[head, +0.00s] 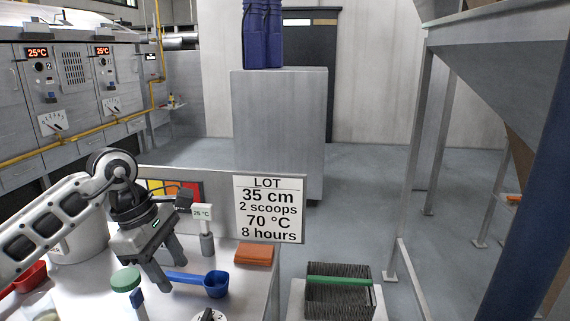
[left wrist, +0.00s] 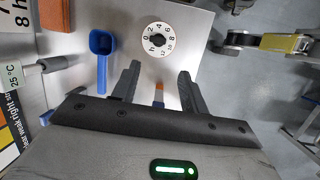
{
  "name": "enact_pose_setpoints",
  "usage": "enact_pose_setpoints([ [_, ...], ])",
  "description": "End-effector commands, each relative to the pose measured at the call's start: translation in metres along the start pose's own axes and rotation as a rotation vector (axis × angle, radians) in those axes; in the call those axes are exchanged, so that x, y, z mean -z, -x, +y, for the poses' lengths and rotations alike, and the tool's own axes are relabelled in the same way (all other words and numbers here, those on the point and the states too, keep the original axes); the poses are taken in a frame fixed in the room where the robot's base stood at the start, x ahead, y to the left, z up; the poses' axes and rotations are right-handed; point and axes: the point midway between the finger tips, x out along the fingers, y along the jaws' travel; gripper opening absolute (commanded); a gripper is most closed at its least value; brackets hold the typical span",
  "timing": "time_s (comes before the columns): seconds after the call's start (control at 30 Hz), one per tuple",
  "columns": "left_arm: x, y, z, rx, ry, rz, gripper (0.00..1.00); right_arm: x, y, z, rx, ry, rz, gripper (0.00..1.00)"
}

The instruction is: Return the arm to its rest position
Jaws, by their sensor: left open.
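My left arm comes in from the left in the head view. Its gripper (head: 172,275) points down over the light table, above the handle side of a blue scoop (head: 217,285). In the left wrist view the gripper (left wrist: 160,74) has its two fingers apart with nothing held between them. The blue scoop (left wrist: 101,43) lies to the left of the fingers there. A white timer dial (left wrist: 157,40) is beyond the fingertips. A small orange-tipped item shows between the fingers, lower down. My right gripper is not seen.
The LOT sign (head: 269,208) stands at the table's back edge. A dark crate (head: 339,297) is at right. Open floor lies beyond.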

Motion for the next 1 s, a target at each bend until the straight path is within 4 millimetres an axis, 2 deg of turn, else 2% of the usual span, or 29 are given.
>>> enact_pose_setpoints([
  [0.03, -0.032, -0.019, -0.003, -0.016, -0.003, -0.132, 0.44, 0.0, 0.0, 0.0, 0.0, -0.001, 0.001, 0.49],
  [0.07, -0.054, -0.027, -0.004, -0.03, 0.007, -0.227, 0.44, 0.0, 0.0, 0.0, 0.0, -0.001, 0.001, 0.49],
  [0.1, -0.084, -0.034, -0.006, -0.045, 0.03, -0.364, 0.44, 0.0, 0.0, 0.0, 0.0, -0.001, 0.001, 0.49],
  [0.17, -0.13, -0.037, -0.011, -0.06, 0.092, -0.594, 0.44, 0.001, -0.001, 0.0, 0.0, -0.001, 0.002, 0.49],
  [0.2, -0.158, -0.032, -0.015, -0.064, 0.154, -0.752, 0.44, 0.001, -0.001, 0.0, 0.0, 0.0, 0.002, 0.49],
  [0.3, -0.207, -0.006, -0.019, -0.046, 0.365, -1.138, 0.44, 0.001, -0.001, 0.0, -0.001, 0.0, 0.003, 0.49],
  [0.37, -0.221, 0.016, -0.017, -0.019, 0.529, -1.358, 0.44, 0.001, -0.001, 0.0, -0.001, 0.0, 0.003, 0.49],
  [0.47, -0.215, 0.047, -0.007, 0.044, 0.861, -1.694, 0.44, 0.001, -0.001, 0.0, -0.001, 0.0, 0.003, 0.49],
  [0.57, -0.18, 0.06, 0.005, 0.122, 1.26, -1.977, 0.44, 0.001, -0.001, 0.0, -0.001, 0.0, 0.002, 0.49],
  [0.67, -0.126, 0.046, 0.009, 0.201, 1.72, -2.19, 0.44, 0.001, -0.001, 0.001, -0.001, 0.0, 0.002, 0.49],
  [0.73, -0.085, 0.02, 0.001, 0.247, 2.078, -2.283, 0.44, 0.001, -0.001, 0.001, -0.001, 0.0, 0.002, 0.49],
  [0.77, -0.068, 0.005, -0.005, -0.248, -2.123, 2.185, 0.44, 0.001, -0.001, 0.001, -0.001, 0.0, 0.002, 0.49],
  [0.8, -0.048, -0.015, -0.018, -0.237, -2.096, 1.98, 0.44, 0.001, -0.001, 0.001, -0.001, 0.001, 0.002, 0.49],
  [0.9, -0.013, -0.065, -0.058, -0.194, -2.013, 1.546, 0.44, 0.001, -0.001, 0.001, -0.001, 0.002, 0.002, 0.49],
  [1.0, 0.004, -0.102, -0.099, -0.146, -1.936, 1.243, 0.44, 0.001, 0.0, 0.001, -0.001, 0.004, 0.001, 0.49],
])
